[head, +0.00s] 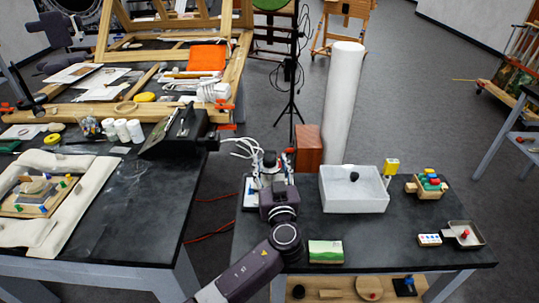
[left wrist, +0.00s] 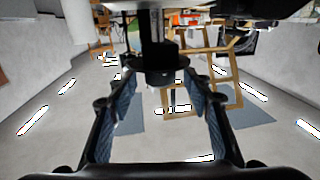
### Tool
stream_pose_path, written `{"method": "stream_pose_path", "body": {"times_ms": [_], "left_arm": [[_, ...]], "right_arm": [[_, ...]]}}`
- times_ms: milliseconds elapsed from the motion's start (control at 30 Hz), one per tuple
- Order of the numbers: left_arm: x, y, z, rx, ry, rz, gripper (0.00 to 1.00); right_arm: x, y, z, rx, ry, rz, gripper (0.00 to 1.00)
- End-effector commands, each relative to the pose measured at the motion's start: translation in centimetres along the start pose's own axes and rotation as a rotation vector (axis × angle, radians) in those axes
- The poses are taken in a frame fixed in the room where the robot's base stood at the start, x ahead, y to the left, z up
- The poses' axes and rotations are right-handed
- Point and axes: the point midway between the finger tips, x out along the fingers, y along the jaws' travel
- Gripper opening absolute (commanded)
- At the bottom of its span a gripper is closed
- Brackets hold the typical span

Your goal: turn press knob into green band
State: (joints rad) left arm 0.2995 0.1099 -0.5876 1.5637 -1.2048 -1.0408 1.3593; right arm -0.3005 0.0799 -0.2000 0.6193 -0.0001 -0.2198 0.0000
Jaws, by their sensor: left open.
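The press (head: 269,160) stands at the left end of the right-hand dark table, mostly hidden behind my left gripper (head: 274,188). In the left wrist view a dark round knob (left wrist: 160,68) on a black post lies ahead, between the fingertip lines of my left gripper (left wrist: 163,90). The fingers are spread apart with a gap between them. I cannot tell whether either finger touches the knob. A small white plate with blue (head: 250,190) shows beside the press. I cannot make out the green band. My right gripper is in neither view.
Right of the press are a white basin (head: 354,190), a reddish wooden block (head: 308,146) and a tall white roll (head: 343,100). A green-and-white box (head: 325,251) lies near the front edge. A tray of coloured pieces (head: 430,186) is farther right.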

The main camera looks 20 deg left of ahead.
Motion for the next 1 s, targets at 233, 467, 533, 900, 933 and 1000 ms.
{"method": "stream_pose_path", "body": {"times_ms": [233, 467, 533, 900, 933, 1000], "left_arm": [[1.9, 0.0, 0.0, 0.001, 0.0, 0.001, 0.46], [2.0, 0.0, 0.1, 0.001, 0.0, 0.001, 0.46], [2.0, 0.0, 0.1, 0.001, -0.001, 0.001, 0.42], [2.0, 0.0, 0.1, 0.0, -0.001, 0.001, 0.03], [2.0, 0.0, 0.1, 0.0, -0.001, 0.001, 0.03], [1.9, 0.0, 0.1, 0.0, -0.001, 0.004, 0.03]], "right_arm": [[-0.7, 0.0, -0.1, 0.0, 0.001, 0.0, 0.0], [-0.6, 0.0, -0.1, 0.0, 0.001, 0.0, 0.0], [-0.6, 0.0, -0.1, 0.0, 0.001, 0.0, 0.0], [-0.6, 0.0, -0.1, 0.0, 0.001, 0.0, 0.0], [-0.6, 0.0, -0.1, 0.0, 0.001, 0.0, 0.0], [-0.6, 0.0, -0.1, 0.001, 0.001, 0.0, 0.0]]}}
